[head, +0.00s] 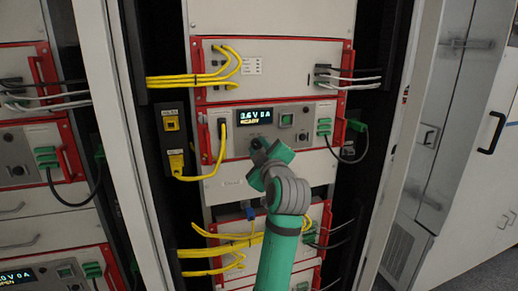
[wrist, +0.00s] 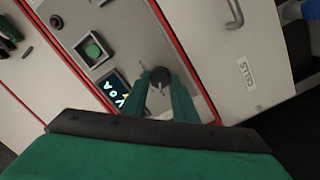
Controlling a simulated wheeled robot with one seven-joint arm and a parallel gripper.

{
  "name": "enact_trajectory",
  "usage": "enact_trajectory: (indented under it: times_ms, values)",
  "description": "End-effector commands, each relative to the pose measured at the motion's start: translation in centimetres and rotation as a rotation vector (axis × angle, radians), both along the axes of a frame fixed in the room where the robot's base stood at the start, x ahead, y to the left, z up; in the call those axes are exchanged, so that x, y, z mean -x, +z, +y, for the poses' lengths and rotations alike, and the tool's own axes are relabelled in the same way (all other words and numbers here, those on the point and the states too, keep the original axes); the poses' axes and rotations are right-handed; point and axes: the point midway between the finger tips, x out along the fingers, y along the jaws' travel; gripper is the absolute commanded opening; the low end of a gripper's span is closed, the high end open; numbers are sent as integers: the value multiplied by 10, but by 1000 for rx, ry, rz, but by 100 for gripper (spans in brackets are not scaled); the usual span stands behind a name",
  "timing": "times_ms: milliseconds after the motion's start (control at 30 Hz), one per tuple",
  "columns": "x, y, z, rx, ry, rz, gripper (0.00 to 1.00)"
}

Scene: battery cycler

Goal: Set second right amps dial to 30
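The battery cycler panel (head: 240,150) has a lit display (head: 255,115) that reads about "3.6 V 0 A" with "READY" below it. My gripper (head: 258,145) is at the front of this panel, just below the display. In the wrist view a round black dial (wrist: 158,75) with a light pointer mark lies between the two green fingers of my gripper (wrist: 160,80). The fingers stand apart on either side of the dial; whether they touch it I cannot tell. The display (wrist: 115,93) also shows there, tilted. In the head view my gripper hides the dial.
A square green button (head: 286,120) is right of the display. Red handles (head: 339,118) frame the panel. Another cycler rack (head: 30,150) stands at the left.

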Motion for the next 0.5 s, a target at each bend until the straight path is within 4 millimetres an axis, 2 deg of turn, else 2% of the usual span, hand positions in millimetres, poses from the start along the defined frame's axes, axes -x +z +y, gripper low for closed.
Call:
enact_trajectory:
  times_ms: [267, 500]
  values:
    - [0, 0, 0, -23, 0, 8, 3]
    - [0, 0, -1, -131, -1, 43, 3]
